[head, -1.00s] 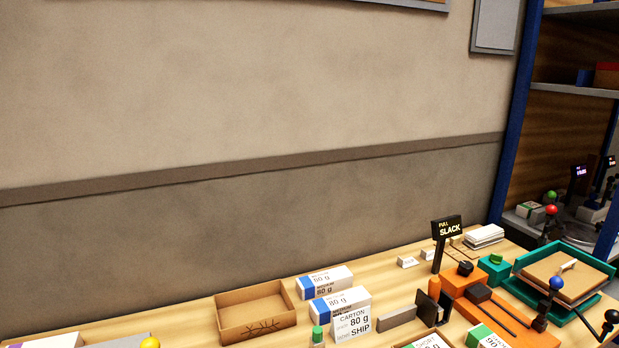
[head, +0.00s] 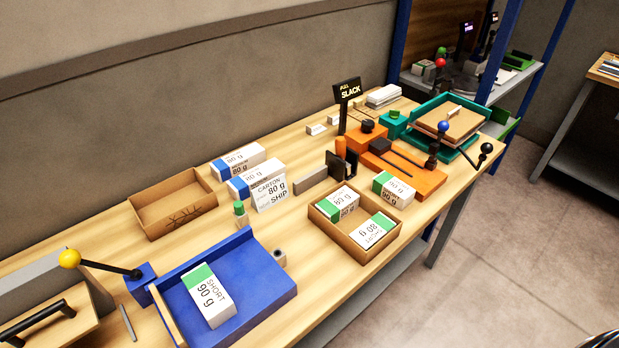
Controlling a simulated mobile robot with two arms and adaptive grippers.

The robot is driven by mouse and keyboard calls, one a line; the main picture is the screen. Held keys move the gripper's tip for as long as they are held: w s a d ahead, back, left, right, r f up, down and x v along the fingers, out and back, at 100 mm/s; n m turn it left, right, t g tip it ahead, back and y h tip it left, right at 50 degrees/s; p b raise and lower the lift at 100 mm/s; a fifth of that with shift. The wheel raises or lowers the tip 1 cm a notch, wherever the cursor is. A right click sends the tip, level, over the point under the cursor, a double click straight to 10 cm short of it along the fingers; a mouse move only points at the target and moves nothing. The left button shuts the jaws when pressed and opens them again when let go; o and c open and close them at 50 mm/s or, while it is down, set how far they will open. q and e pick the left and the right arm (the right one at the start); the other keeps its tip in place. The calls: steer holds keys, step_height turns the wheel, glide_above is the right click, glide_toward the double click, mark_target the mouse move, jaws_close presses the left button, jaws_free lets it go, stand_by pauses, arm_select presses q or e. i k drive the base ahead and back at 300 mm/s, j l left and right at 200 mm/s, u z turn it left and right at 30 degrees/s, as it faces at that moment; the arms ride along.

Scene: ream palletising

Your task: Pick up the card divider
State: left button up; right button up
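A flat tan board (head: 450,122) with a light bar on top lies in the teal tray (head: 411,135) at the far right end of the bench. It looks like the card divider, but I cannot be sure. Another tan board (head: 50,340) with a black bar handle is partly cut off at the lower left, beside a grey block. Neither of my grippers shows in the head view.
The wooden bench (head: 330,262) runs along the wall. It carries a blue tray (head: 262,284) with a green-and-white ream (head: 207,295), an empty carton (head: 157,221), a carton of reams (head: 332,228), and an orange device (head: 412,178). Open floor (head: 500,260) lies right of it.

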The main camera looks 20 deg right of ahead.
mark_target(308, 181)
steer(key=l+u, duration=0.45)
steer(key=l, duration=0.35)
steer(key=l+u, duration=0.4)
steer(key=l, duration=0.4)
